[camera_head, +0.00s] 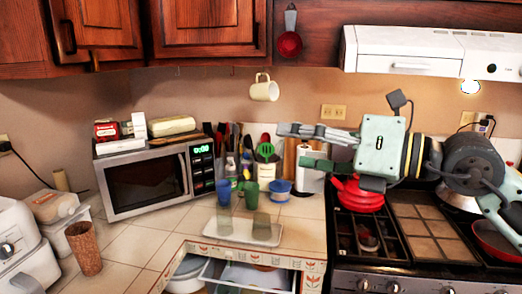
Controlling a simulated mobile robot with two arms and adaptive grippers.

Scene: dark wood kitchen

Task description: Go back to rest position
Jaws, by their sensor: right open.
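My right gripper (296,147) reaches in from the right, in front of the stove's left side and the paper towel roll. Its two fingers are spread apart, one above the other, pointing left, with nothing held between them. My right arm (470,165) extends across above the stove. My left gripper does not show in the head view.
The stove (420,225) carries a red kettle (358,196) below my gripper. A microwave (152,178) stands left. A mug (264,90) hangs under the cabinets.

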